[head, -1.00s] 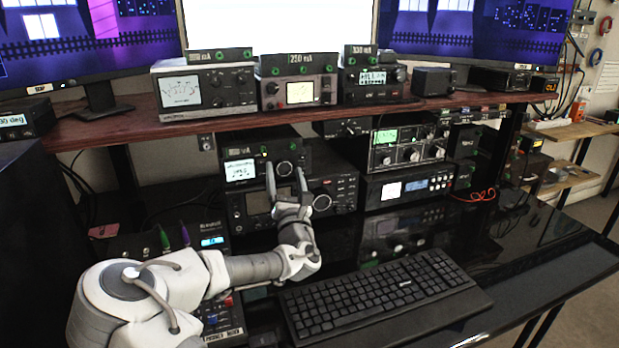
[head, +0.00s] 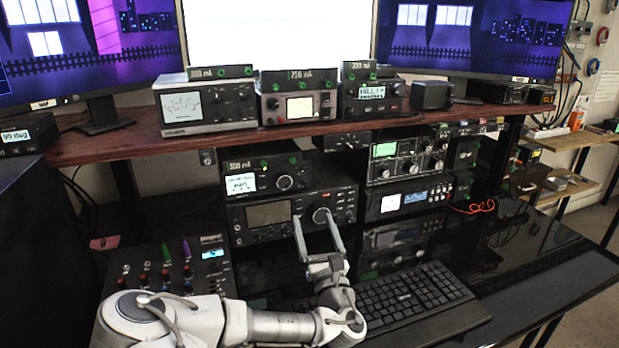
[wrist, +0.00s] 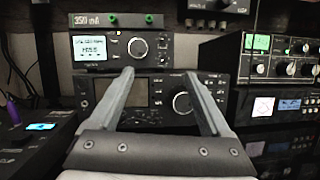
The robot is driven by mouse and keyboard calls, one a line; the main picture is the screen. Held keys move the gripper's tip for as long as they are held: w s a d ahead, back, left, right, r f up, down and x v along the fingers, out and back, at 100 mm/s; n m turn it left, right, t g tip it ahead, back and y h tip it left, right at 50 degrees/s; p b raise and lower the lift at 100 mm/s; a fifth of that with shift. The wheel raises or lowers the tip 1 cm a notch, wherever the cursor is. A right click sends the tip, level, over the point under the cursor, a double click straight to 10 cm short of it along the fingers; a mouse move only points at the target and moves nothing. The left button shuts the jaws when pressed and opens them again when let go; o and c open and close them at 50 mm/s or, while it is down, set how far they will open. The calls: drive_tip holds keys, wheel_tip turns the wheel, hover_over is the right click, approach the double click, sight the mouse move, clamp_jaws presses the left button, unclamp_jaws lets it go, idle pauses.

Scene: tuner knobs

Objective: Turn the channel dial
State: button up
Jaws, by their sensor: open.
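The radio (head: 275,213) below the shelf has a dark screen and a large round dial (head: 320,215) on its right. A smaller radio (head: 250,178) with a lit screen and a small knob (head: 285,182) sits on top of it. In the head view my gripper (head: 314,218) is open, its fingers pointing up at the large radio's face. In the wrist view the open fingers (wrist: 158,75) are spread across the radio. The large dial (wrist: 183,103) shows between them, nearer the right finger. Contact with the dial cannot be made out. Neither radio shows a readable channel label.
A keyboard (head: 405,298) lies on the desk to the right of my arm. A control box with coloured knobs (head: 165,268) stands at the left. More equipment (head: 408,158) stands to the right under the wooden shelf (head: 230,137). The dark desk at far right is clear.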

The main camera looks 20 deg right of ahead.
drive_tip(key=s+d+f+m+g+h+p, duration=0.2)
drive_tip(key=d+m+g+h+p, duration=0.45)
drive_tip(key=m, duration=1.05)
drive_tip(key=s+a+r+m+g+y+p, duration=0.4)
drive_tip(key=s+a+r+m+p, duration=0.1)
drive_tip(key=r, duration=0.6)
drive_tip(key=s+a+r+m+g+y+p, duration=0.4)
drive_tip(key=s+a+r+m, duration=0.4)
drive_tip(key=r, duration=0.3)
drive_tip(key=shift+s+m+y+p, duration=0.55)
drive_tip(key=shift+s+m+p, duration=0.2)
drive_tip(key=shift+p, duration=0.4)
drive_tip(key=shift+g, duration=0.25)
